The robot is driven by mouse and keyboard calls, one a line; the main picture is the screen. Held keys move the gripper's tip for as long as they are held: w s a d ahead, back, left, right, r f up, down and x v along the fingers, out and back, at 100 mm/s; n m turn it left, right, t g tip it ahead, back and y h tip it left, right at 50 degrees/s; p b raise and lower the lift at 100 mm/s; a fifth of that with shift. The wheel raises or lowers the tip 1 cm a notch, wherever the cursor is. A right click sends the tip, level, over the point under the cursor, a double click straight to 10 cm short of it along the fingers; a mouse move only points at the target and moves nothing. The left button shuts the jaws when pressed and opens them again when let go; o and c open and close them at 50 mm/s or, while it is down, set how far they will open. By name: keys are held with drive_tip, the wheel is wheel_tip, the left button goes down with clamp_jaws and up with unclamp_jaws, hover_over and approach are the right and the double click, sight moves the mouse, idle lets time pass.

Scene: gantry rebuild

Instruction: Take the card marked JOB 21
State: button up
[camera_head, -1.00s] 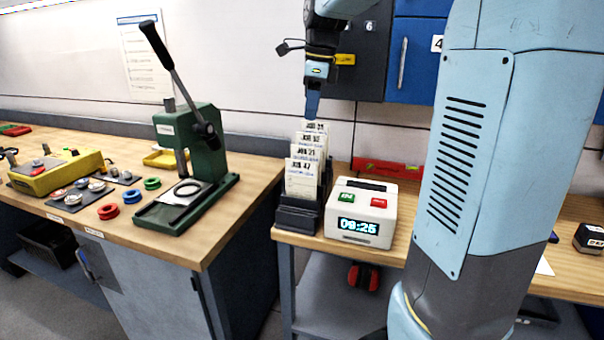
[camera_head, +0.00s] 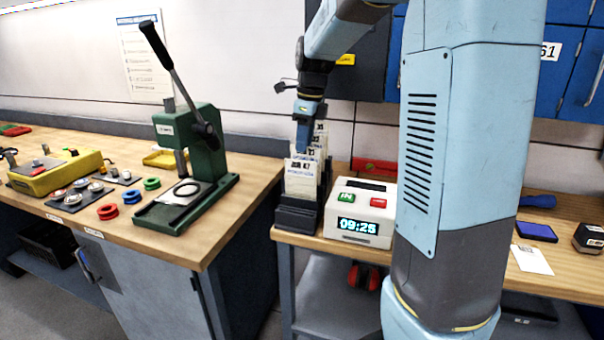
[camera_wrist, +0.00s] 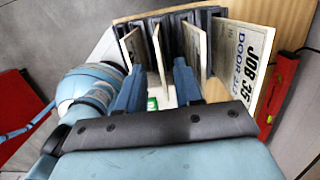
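A dark card rack (camera_head: 297,216) on the bench holds several white cards in a row. The front card reads JOB 47 (camera_head: 301,180); the rearmost reads JOB 35 (camera_wrist: 245,62) in the wrist view. My gripper (camera_head: 303,145) is low over the rack, just behind the JOB 47 card. In the wrist view my gripper (camera_wrist: 159,76) is open, one finger on each side of a card seen nearly edge-on. By its place behind the front card this is the JOB 21 card (camera_wrist: 158,52); its print is hidden now. I cannot tell whether a finger touches it.
A white time clock (camera_head: 360,212) showing 09:25 stands close right of the rack. A red level (camera_head: 375,168) lies behind it. A green press (camera_head: 190,150) stands on the left bench. A blue pad (camera_head: 535,231) and white paper (camera_head: 531,260) lie right of my arm.

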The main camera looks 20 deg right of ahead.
sight(305, 157)
drive_tip(key=shift+w+d+f, duration=0.1)
drive_tip(key=shift+w+f, duration=0.05)
drive_tip(key=shift+f, duration=2.35)
drive_tip(key=shift+f, duration=0.25)
clamp_jaws()
